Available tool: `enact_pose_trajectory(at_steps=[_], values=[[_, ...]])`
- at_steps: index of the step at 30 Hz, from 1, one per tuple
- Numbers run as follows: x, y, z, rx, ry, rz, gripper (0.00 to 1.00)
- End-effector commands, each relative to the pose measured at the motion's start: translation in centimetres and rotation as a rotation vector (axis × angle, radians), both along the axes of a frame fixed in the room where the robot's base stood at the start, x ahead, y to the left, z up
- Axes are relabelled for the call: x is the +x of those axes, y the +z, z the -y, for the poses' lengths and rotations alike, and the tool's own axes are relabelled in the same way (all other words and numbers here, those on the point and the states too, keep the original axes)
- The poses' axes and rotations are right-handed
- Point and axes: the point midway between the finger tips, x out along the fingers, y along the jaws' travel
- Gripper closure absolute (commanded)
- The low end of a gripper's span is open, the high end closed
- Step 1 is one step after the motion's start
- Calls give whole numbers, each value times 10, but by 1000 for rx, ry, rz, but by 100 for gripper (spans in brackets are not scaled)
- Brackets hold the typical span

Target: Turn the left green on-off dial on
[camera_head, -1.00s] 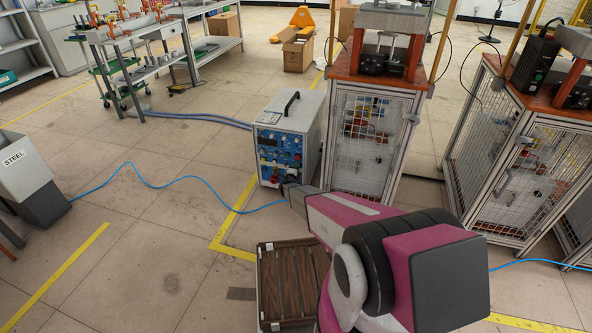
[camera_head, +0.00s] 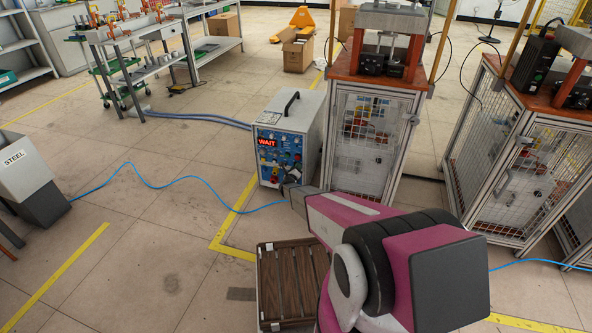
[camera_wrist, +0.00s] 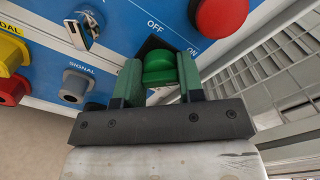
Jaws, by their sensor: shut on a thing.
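The induction heater (camera_head: 291,112) is a white and grey box with a blue front panel. Its display (camera_head: 267,142) is lit and reads WAIT in red. In the wrist view, the green dial (camera_wrist: 160,68) sits on the panel below the printed word OFF, with ON partly visible to its right. My gripper (camera_wrist: 160,80) has its two green fingers on either side of the dial, shut on it. In the head view, my arm reaches the panel's lower right, and the fingertips are too small to make out clearly.
A caged press (camera_head: 368,140) stands close on the heater's right. A brown slatted crate (camera_head: 292,285) lies in front on the floor.

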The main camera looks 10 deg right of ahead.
Motion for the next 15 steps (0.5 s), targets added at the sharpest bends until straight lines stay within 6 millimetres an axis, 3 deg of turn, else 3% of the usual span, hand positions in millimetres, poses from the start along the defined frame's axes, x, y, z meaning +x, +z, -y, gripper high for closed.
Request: enact_pose_trajectory(at_steps=[15], values=[[-1, -1, 0, 39, 0, 14, 88]])
